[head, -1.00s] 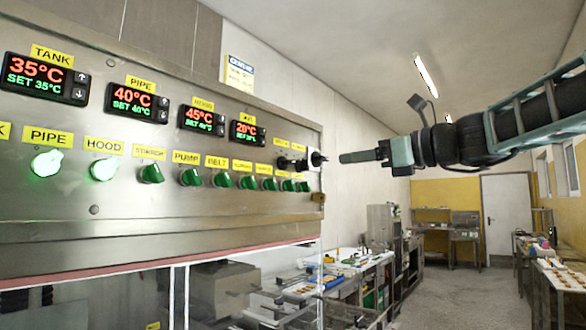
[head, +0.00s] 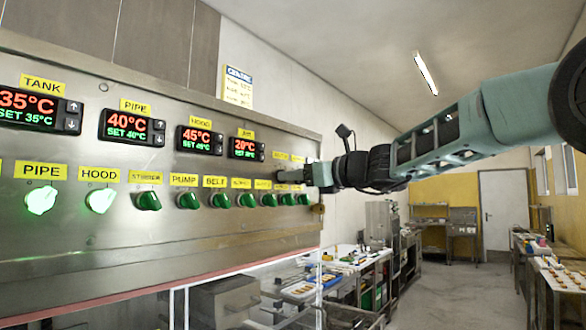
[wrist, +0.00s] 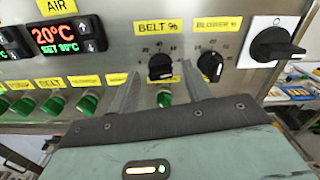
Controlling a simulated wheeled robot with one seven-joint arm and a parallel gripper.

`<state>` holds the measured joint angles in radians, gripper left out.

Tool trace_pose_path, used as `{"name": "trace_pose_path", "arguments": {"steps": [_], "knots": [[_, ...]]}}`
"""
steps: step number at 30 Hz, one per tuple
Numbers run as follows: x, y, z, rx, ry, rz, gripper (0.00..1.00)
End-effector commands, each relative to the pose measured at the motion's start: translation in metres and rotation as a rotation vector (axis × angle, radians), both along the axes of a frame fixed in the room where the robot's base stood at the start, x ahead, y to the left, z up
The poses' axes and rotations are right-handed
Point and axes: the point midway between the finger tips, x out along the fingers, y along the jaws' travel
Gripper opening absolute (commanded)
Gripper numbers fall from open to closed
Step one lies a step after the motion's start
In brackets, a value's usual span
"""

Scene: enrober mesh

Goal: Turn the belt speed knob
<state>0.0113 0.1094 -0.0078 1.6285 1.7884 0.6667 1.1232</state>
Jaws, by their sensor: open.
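The belt speed knob (wrist: 160,67) is a black knob under a yellow "BELT %" label (wrist: 158,27), with a printed scale around it. My gripper (wrist: 161,72) is open, with one grey finger on each side of this knob in the wrist view. I cannot tell whether either finger touches it. In the head view my gripper (head: 282,176) is at the far right end of the steel control panel (head: 150,245), and it hides the black knobs there.
A second black knob (wrist: 210,66) labelled "BLOWER %" sits just right of my right finger. A larger black rotary switch (wrist: 275,45) on a white plate is further right. Green switches (head: 148,200) line the panel below temperature displays (head: 132,127).

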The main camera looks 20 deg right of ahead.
Motion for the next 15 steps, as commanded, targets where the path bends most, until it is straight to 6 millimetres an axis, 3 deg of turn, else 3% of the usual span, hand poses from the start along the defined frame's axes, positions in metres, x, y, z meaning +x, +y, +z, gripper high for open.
{"name": "trace_pose_path", "arguments": {"steps": [4, 14, 15], "knots": [[0.0098, 0.0069, 0.0006, 0.001, 0.000, -0.001, 0.49], [0.0120, 0.0087, -0.0004, 0.000, 0.000, -0.001, 0.49], [0.0119, 0.0086, -0.0004, 0.000, 0.000, -0.001, 0.41]]}}
